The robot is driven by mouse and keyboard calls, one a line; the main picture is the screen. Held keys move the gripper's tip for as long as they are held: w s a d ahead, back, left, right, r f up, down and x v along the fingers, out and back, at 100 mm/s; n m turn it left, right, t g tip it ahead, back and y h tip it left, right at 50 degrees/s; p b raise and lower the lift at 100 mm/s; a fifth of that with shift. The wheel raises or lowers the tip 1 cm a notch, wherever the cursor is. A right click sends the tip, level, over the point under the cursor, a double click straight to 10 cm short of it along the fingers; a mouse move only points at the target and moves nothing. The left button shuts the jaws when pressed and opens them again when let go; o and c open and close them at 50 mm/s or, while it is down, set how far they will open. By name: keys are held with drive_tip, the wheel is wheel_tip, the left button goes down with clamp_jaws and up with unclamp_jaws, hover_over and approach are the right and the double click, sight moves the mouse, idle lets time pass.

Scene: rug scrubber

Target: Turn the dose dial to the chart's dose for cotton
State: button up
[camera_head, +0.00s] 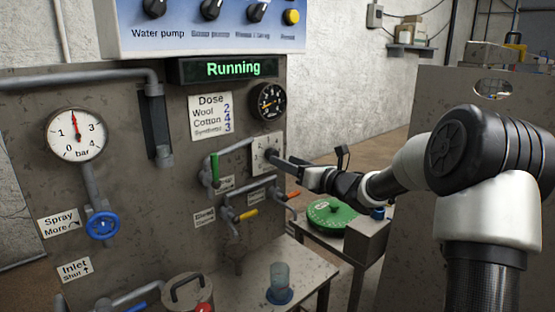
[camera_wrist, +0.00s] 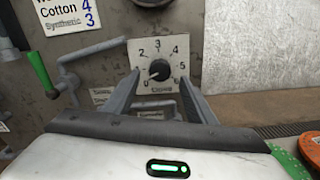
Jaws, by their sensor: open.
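The dose dial is a small black knob (camera_wrist: 160,70) on a white plate (camera_head: 263,146) with numbers around it, labelled Dose. Its pale mark seems to point to the lower left, near 0, but it is small. The dose chart (camera_head: 210,117) is above and left of the dial and gives Wool 2, Cotton 4, Synthetic 3; its lower lines also show in the wrist view (camera_wrist: 68,14). My gripper (camera_wrist: 158,77) is open in front of the dial, one finger on each side of the knob. I cannot tell whether the fingers touch it.
A green-handled valve (camera_head: 215,168) and grey pipes are left of the dial, with yellow and orange handles below. The display (camera_head: 230,69) reads Running.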

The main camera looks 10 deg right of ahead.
drive_tip(key=x, duration=0.4)
drive_tip(key=shift+w+a, duration=0.25)
drive_tip(key=shift+w, duration=0.1)
drive_tip(key=c, duration=1)
